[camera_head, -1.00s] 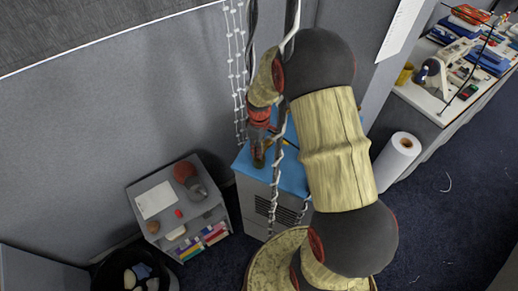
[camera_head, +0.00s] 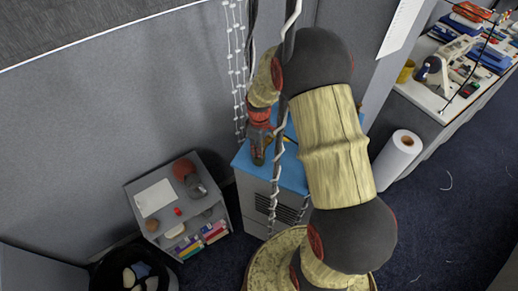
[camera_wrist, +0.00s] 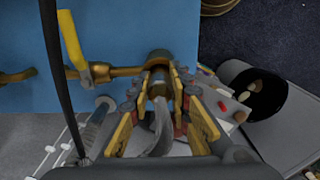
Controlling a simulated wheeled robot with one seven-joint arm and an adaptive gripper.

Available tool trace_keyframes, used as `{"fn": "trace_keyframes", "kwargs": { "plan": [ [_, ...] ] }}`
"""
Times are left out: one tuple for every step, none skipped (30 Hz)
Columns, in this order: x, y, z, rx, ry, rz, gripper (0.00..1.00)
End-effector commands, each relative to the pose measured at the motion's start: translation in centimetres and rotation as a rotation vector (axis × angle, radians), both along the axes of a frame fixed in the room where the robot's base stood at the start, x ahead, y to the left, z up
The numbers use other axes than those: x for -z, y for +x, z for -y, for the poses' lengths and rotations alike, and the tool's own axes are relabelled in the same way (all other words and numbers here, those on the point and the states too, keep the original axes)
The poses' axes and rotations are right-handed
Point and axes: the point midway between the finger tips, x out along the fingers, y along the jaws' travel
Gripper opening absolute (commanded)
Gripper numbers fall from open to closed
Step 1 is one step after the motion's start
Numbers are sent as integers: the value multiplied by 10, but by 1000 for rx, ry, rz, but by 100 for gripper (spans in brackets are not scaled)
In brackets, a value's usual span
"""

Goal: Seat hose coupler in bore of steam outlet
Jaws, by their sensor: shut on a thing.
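In the wrist view my gripper (camera_wrist: 159,82) is shut on the hose coupler (camera_wrist: 157,91), a pale metal piece between the yellow-padded fingers. A grey hose (camera_wrist: 158,135) runs back from it toward the camera. The brass steam outlet (camera_wrist: 158,57) is straight ahead of the fingertips, above the blue top. The coupler's front end is in line with the outlet and touches or nearly touches it; I cannot tell how deep it sits, as the fingers hide the joint. In the head view my gripper (camera_head: 259,151) is small and low over the blue-topped cabinet (camera_head: 240,160).
A yellow valve lever (camera_wrist: 70,40) and brass pipe (camera_wrist: 120,72) stand left of the outlet. A dark cable crosses the wrist view at left. Hanging cables (camera_head: 277,170) pass in front of the cabinet. A grey shelf unit (camera_head: 215,220) and a dark bin (camera_head: 105,275) stand to the left.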

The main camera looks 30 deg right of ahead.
Motion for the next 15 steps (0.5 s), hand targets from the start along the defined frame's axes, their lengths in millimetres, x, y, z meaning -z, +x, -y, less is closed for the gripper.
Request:
{"fn": "trace_keyframes", "kwargs": {
  "plan": [
    [2, 0, 0, 0, 0, 0, 0],
    [2, 0, 0, 0, 0, 0, 0],
    [3, 0, 0, 0, 0, 0, 20],
    [2, 0, 0, 0, 0, 0, 22],
    [2, 0, 0, 0, 0, 0, 23],
    [2, 0, 0, 0, 0, 0, 26],
    [2, 0, 0, 0, 0, 0, 27],
    [2, 0, 0, 0, 0, 0, 29],
    [2, 0, 0, 0, 0, 0, 31],
    [2, 0, 0, 0, 0, 0, 33],
    [2, 0, 0, 0, 0, 0, 35],
    [2, 0, 0, 0, 0, 0, 37],
    [2, 0, 0, 0, 0, 0, 39],
    [2, 0, 0, 0, 0, 0, 40],
    [2, 0, 0, 0, 0, 0, 41]
  ]
}}
